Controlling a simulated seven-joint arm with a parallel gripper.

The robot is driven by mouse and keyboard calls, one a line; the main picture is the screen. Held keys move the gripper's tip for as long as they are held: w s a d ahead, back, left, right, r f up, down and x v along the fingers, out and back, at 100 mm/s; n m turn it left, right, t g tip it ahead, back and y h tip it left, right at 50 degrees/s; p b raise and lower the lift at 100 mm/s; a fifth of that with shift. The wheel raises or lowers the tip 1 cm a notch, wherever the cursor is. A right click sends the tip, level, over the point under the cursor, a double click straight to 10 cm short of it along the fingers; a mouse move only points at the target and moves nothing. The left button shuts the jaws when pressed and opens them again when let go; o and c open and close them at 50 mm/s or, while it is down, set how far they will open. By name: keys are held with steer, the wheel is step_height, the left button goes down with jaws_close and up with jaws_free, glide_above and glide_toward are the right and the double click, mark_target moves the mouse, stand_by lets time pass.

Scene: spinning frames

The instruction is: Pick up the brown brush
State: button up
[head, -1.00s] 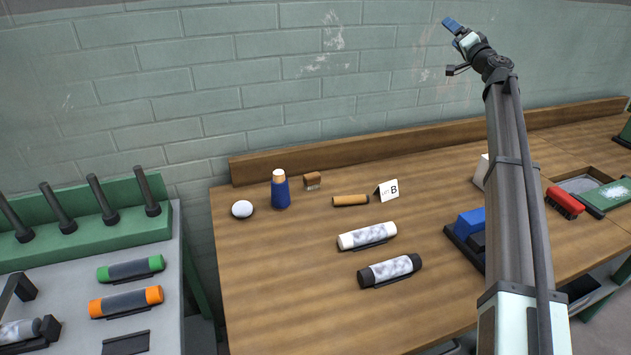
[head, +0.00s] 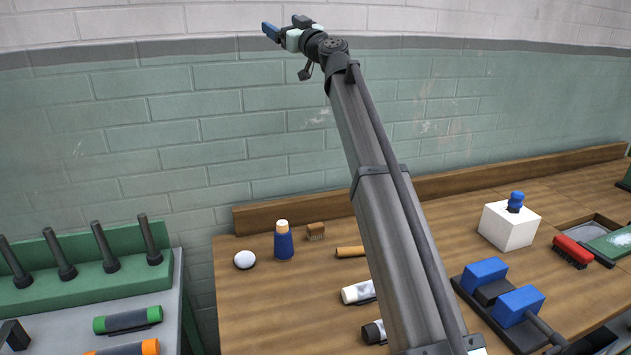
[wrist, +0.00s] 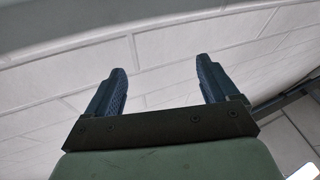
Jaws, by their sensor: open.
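My gripper (head: 284,27) is high above the table in front of the wall, far above the brush. In the wrist view my gripper (wrist: 163,82) has its two blue fingers wide apart with nothing between them. The brush is not in the wrist view, which shows only wall and ceiling-like surfaces.
The blue bottle (head: 283,243) and a white ball (head: 244,259) stand left of the brush. A white box (head: 508,226) and a red brush (head: 572,251) are further right.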

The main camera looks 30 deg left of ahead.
steer(key=s+a+f+n+g, duration=0.1)
steer(key=s+a+f, duration=0.1)
steer(key=s, duration=0.1)
steer(key=m+g+h, duration=0.5)
steer(key=m+h, duration=0.1)
steer(key=h, duration=1)
glide_toward(316, 226)
steer(key=x, duration=1)
steer(key=shift+w+a+f, duration=0.2)
steer(key=shift+f, duration=0.1)
steer(key=shift+c, duration=0.2)
